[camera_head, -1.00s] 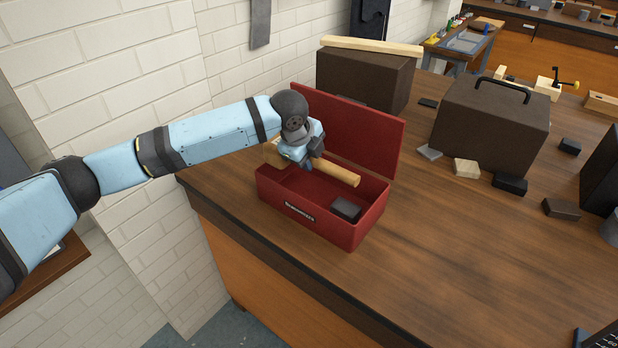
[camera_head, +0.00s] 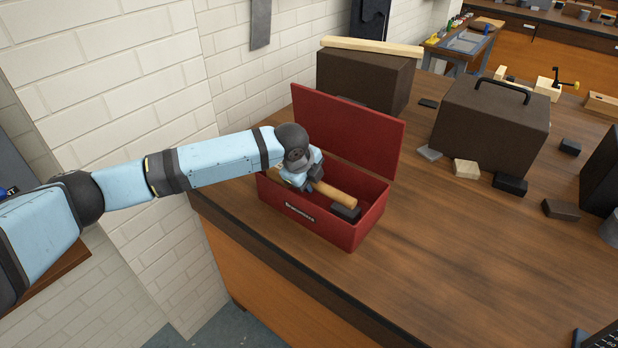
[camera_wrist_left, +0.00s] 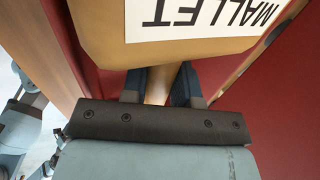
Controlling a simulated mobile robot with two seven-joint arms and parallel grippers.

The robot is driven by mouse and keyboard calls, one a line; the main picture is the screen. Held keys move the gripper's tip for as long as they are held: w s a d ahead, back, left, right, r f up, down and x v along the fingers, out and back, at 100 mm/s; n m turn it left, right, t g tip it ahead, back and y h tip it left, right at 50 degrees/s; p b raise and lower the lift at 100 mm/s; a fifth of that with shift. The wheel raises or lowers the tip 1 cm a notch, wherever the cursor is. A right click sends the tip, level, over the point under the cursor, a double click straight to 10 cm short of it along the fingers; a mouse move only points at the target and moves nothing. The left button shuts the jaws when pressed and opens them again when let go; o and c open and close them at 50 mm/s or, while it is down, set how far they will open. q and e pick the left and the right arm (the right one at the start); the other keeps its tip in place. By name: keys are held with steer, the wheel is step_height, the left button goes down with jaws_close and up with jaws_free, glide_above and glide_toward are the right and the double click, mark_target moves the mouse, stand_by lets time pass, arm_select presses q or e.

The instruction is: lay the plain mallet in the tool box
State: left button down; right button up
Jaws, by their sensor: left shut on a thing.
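The red tool box (camera_head: 312,222) stands open on the bench, its lid raised at the back. My left gripper (camera_head: 310,187) is down inside the box opening, shut on the handle of the mallet. The mallet's light wooden handle (camera_head: 339,195) points right within the box walls. Its head is mostly hidden by my gripper in the head view. In the left wrist view the wooden head (camera_wrist_left: 100,40) bears a white label reading MALLET, and the gripper (camera_wrist_left: 158,88) is around the handle beside it. I cannot tell whether the mallet touches the floor of the box. My right gripper is not seen.
A dark block (camera_head: 346,213) lies in the box at its right end, close to the handle tip. Brown cases (camera_head: 490,125) and (camera_head: 362,78) stand behind, with small blocks (camera_head: 466,169) near them.

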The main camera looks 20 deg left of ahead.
arm_select(q)
steer(key=shift+f, duration=0.3)
steer(key=c, duration=0.9)
jaws_free()
steer(key=shift+r+b, duration=0.3)
steer(key=shift+r, duration=0.2)
steer(key=v, duration=1.2)
steer(key=shift+r, duration=0.15)
